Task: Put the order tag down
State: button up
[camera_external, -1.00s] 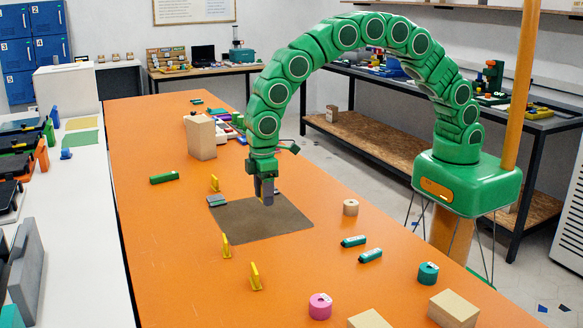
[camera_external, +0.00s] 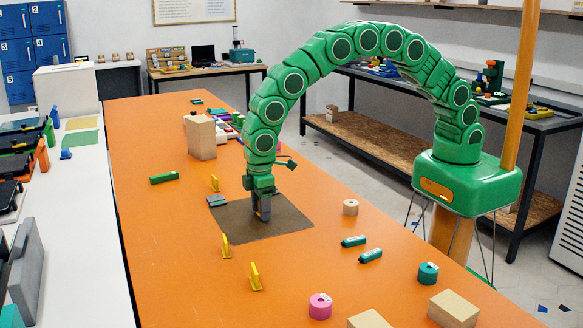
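My gripper (camera_external: 263,212) points straight down over the brown mat (camera_external: 285,222) on the orange table. Its fingertips are low, at or just above the mat's surface. The fingers look close together, but I cannot tell whether they are shut on anything. I cannot make out the order tag at the fingertips; it may be hidden by the fingers or too small to see. A small grey flat item (camera_external: 216,200) lies at the mat's back left corner.
Yellow stands (camera_external: 226,246) are left of and in front of the mat. A tan roll (camera_external: 350,207) and green markers (camera_external: 354,241) lie to its right. A cardboard box (camera_external: 201,137) stands behind. The orange table (camera_external: 165,230) is clear at the left front.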

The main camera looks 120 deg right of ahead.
jog(key=o, duration=0.4)
jog(key=shift+r, duration=0.1)
notch_tip(320, 180, up, 11)
jog(key=s+r, duration=1)
jog(key=s, duration=0.2)
jog(key=shift+g, duration=0.9)
jog(key=shift+s+a+r, duration=0.45)
jog(key=shift+s+r, duration=0.35)
jog(key=shift+s, duration=6.3)
jog(key=shift+s+a+r, duration=0.4)
jog(key=shift+s+r, duration=0.4)
jog(key=shift+s, duration=6.3)
jog(key=shift+s+a+r, duration=0.45)
jog(key=shift+s+r, duration=0.35)
jog(key=shift+s, duration=6.3)
